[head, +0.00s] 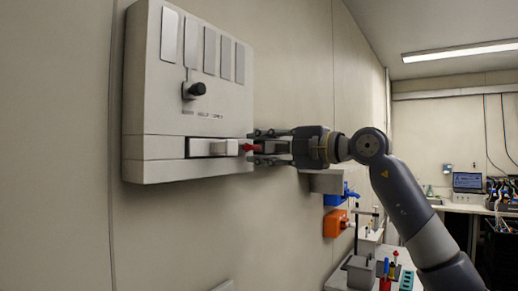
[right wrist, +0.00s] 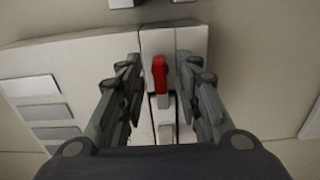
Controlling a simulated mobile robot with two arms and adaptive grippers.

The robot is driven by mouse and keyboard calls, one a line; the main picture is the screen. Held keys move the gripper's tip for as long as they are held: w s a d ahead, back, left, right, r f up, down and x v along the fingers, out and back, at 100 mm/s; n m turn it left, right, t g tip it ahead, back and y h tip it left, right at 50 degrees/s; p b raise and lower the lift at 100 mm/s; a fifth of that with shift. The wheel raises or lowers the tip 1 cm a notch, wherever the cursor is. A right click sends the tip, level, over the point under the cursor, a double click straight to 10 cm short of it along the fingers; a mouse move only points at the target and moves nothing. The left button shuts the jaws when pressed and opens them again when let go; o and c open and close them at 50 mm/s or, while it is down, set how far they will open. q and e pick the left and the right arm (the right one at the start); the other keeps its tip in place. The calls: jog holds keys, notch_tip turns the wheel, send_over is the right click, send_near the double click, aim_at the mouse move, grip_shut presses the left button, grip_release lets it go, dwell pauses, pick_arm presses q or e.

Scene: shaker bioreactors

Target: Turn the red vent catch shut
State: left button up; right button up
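The red vent catch (head: 249,147) sticks out at the right end of a slot low on a pale wall box (head: 150,100). In the right wrist view the red catch (right wrist: 160,75) lies between my right gripper's fingers, with visible gaps on both sides. My right gripper (head: 268,147) is open around the catch, and its fingers (right wrist: 158,70) do not appear to touch it. A white block (head: 222,147) sits in the slot beside the catch. My left gripper is not in view.
The box has a black knob (head: 196,89) and several grey plates above the slot. Below and beyond my right arm are an orange holder (head: 336,223), a blue holder (head: 335,198) and bench equipment. The wall left of the box is bare.

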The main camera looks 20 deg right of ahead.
jog(key=v, duration=1.1)
jog(key=shift+d, duration=0.15)
